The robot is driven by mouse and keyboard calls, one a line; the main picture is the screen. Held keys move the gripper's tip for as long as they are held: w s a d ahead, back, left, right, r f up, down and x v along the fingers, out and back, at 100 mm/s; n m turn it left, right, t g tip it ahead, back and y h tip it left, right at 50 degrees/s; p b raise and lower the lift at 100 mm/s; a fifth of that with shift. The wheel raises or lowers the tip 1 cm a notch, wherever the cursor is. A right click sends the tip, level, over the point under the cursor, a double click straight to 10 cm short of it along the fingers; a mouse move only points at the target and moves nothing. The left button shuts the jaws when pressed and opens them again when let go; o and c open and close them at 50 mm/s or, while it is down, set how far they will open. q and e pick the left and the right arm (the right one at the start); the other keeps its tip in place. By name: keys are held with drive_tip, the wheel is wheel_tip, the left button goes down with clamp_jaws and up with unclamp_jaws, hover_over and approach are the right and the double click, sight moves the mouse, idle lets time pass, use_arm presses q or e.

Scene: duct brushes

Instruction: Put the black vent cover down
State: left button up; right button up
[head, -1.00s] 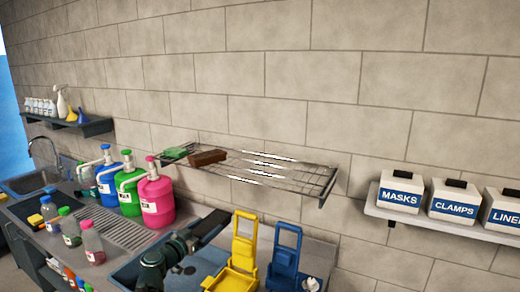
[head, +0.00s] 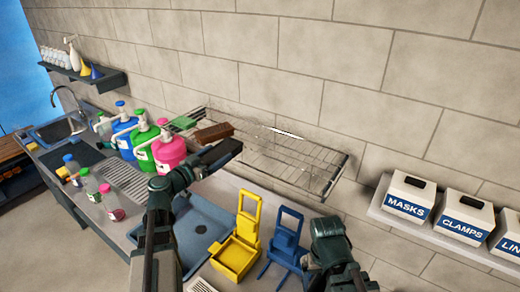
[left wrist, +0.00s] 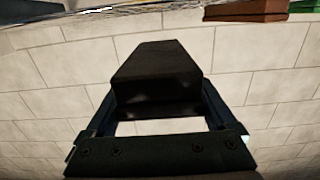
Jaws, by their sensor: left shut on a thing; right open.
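My left gripper (head: 200,166) is shut on the black vent cover (head: 222,154), a dark block that looks long and flat in the head view. The left wrist view shows the vent cover (left wrist: 160,80) between the two fingers. In the head view it appears just below the front edge of the wire shelf (head: 290,178); I cannot tell whether they touch. My right gripper (head: 327,228) is low at the right, beside the blue folding stand; its fingertips are hard to make out. It is open, and I see nothing in it.
A brown brush (head: 213,133) and a green block (head: 183,122) lie on the shelf's left end; its middle and right are mostly bare. Pink (head: 170,152), green and blue jugs stand left of my left gripper. Yellow (head: 238,245) and blue (head: 284,245) stands are below the shelf.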

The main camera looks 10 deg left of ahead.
use_arm(q)
drive_tip(key=b, duration=0.1)
hover_over(255, 158)
drive_tip(key=a, duration=0.1)
drive_tip(key=shift+s+f, duration=0.4)
drive_tip(key=shift+f, duration=0.3)
drive_tip(key=shift+w, duration=0.1)
drive_tip(key=shift+w+d, duration=0.25)
wheel_tip(255, 158, down, 4)
drive_tip(key=b, duration=0.4)
drive_tip(key=shift+w+d+r, duration=0.1)
drive_tip(key=shift+w+r, duration=0.05)
drive_tip(key=shift+r, duration=0.05)
drive_tip(key=shift+f, duration=0.25)
drive_tip(key=o, duration=1.5)
drive_tip(key=shift+r, duration=0.1)
drive_tip(key=shift+r, duration=0.1)
